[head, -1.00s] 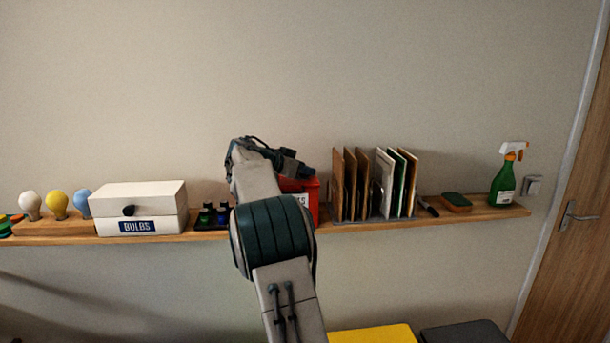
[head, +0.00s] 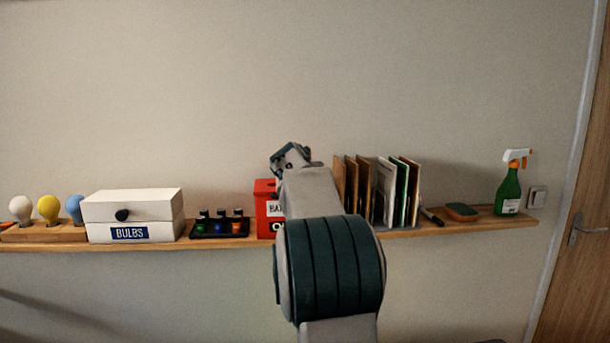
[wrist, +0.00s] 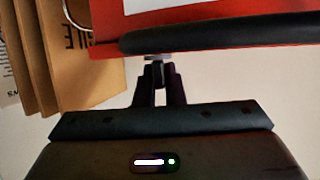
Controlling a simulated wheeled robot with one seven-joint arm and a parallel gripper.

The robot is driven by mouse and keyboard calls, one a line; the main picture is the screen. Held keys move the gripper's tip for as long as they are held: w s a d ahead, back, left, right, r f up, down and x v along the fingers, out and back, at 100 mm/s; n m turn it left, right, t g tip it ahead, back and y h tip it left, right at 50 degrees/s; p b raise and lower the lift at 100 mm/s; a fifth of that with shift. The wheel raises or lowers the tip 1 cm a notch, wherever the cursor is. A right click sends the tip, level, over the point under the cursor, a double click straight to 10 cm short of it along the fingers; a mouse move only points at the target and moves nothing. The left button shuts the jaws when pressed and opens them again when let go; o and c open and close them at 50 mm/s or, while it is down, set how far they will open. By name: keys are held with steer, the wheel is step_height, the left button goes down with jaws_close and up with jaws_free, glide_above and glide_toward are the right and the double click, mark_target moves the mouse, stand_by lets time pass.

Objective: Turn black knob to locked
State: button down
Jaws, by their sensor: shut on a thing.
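A red box (head: 265,205) with a white label and a dark label stands on the shelf, partly hidden by my arm. It fills the top of the wrist view (wrist: 103,35), where a long dark bar (wrist: 220,35) crosses it. My gripper (wrist: 158,80) is shut in front of the red box on a small piece at its fingertips, which seems to be the black knob; it is mostly hidden. In the head view my arm hides the fingertips. Another black knob (head: 122,215) is on the white BULBS box (head: 160,205), far from my gripper.
Upright files (head: 351,185) stand close to the right of the red box. A black tray (head: 200,234) with small bottles is to its left. A sponge (head: 461,211) and a green spray bottle (head: 508,190) stand farther right on the narrow wooden shelf (head: 470,223).

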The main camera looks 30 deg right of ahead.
steer(key=shift+r+n+t+y+p, duration=0.35)
steer(key=shift+n+y+p, duration=0.3)
steer(key=shift+p, duration=0.6)
steer(key=n+y+p, duration=0.1)
steer(key=p, duration=0.2)
steer(key=shift+d+f+t, duration=0.1)
steer(key=shift+f+t, duration=0.05)
steer(key=shift+t, duration=0.2)
steer(key=shift+f+n+t+y+p, duration=0.3)
steer(key=shift+n+y+p, duration=0.2)
steer(key=shift+p, duration=0.75)
steer(key=c, duration=1.5)
jaws_free()
steer(key=shift+s+r, duration=0.1)
steer(key=shift+b+v, duration=2.5)
steer(key=shift+v, duration=4.35)
